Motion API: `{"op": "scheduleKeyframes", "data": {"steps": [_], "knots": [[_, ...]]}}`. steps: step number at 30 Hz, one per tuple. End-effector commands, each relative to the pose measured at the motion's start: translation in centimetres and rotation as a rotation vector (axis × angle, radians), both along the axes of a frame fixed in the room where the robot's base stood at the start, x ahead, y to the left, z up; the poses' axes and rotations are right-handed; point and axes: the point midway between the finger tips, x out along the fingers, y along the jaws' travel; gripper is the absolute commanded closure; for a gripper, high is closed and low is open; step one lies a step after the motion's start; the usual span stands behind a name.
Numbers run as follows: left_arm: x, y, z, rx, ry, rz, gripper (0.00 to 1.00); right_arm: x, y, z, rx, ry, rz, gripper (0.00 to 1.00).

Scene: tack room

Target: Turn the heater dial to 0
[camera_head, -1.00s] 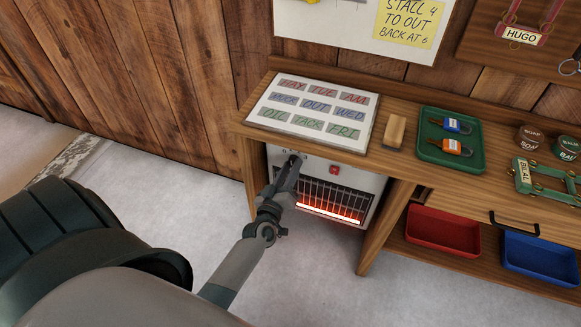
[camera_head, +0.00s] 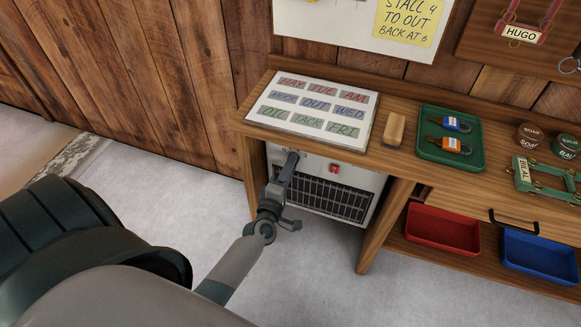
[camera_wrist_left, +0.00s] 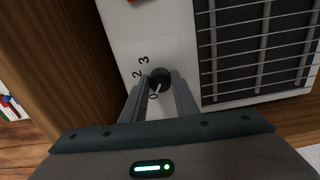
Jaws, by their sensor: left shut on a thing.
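The heater (camera_head: 362,181) is a white box with a dark grille under the left end of the bench. Its grille is dark, with no glow. The small dark round dial (camera_wrist_left: 160,76) shows in the left wrist view, with the figures 3, 2 and 0 on the white panel to its left. A pale pointer mark on the dial points down-left, towards the 0. My left gripper (camera_head: 291,158) reaches the upper left of the heater front. In the left wrist view its two fingers are shut on the dial, one on each side.
A red button (camera_head: 333,168) sits on the heater front, right of my gripper. The wooden bench (camera_head: 390,165) overhangs the heater, and a bench leg stands to each side. Red (camera_head: 443,230) and blue (camera_head: 538,258) bins are at the right. The floor in front is clear.

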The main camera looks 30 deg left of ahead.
Motion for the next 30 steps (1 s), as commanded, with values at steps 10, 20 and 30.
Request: {"op": "scheduleKeyframes", "data": {"steps": [10, 20, 30], "knots": [[-0.05, 0.08, -0.06, -0.075, -0.017, 0.001, 0.95, 0.05, 0.27, -0.16, 0.006, -0.007, 0.003, 0.63], [-0.06, 0.07, -0.06, -0.077, -0.017, 0.001, 0.71, 0.22, 0.24, -0.26, 0.005, -0.008, 0.003, 0.63], [-0.03, 0.04, -0.02, -0.076, -0.017, 0.0, 0.54, 0.23, 0.14, -0.25, 0.004, -0.006, 0.002, 0.63]]}}
